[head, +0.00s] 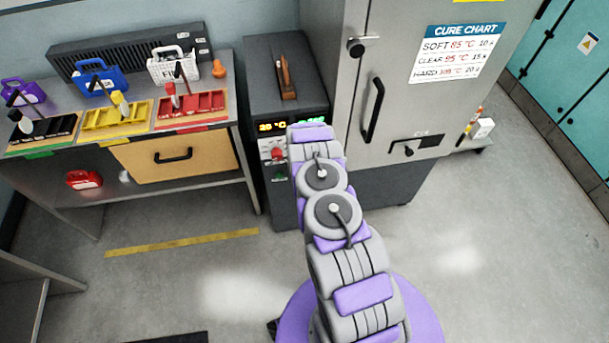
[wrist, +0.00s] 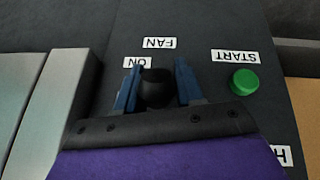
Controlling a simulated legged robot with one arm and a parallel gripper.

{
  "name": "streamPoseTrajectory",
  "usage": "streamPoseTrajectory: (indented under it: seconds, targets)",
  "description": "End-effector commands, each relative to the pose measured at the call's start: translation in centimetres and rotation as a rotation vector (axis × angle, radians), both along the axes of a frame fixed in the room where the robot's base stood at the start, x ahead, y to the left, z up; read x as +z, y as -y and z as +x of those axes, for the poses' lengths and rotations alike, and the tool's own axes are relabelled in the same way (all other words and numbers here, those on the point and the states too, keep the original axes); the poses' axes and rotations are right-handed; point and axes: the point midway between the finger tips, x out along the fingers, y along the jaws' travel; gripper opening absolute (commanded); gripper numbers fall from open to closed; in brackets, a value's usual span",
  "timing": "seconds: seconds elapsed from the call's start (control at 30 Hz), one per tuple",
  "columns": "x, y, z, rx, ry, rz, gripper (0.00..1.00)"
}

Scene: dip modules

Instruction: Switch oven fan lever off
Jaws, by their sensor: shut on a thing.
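The fan lever (wrist: 156,88) is a dark knob on the oven's dark control panel (wrist: 205,25), seen upside down in the wrist view. The labels "FAN" (wrist: 160,43) and "ON" (wrist: 137,63) are beside it. My gripper (wrist: 157,75) has one blue finger on each side of the knob and is shut on it. In the head view my arm hides the gripper and the lever. The dark control unit (head: 287,78) there has a lit display (head: 272,127).
A green button (wrist: 244,82) with a "START" label is beside the lever. The grey cabinet (head: 385,25) has a black handle (head: 374,110) and a cure chart (head: 457,55). A bench with coloured trays (head: 115,118) stands at left. The floor at right is clear.

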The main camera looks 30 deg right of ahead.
Motion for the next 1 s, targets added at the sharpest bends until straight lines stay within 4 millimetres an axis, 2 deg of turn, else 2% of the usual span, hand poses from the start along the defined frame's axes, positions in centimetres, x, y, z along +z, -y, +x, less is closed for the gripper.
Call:
streamPoseTrajectory:
  seconds: [0.4,0.43,0.5,0.63,1.0]
  targets:
    - [0.16,0.05,0.29,0.001,0.001,-0.001,0.00]
    - [0.16,0.05,0.29,0.001,0.001,-0.001,0.39]
    - [0.16,0.05,0.26,0.001,0.001,-0.001,0.45]
    - [0.15,0.03,0.17,0.001,0.000,0.000,0.57]
    - [0.67,-0.10,-0.18,0.000,-0.002,0.000,0.57]
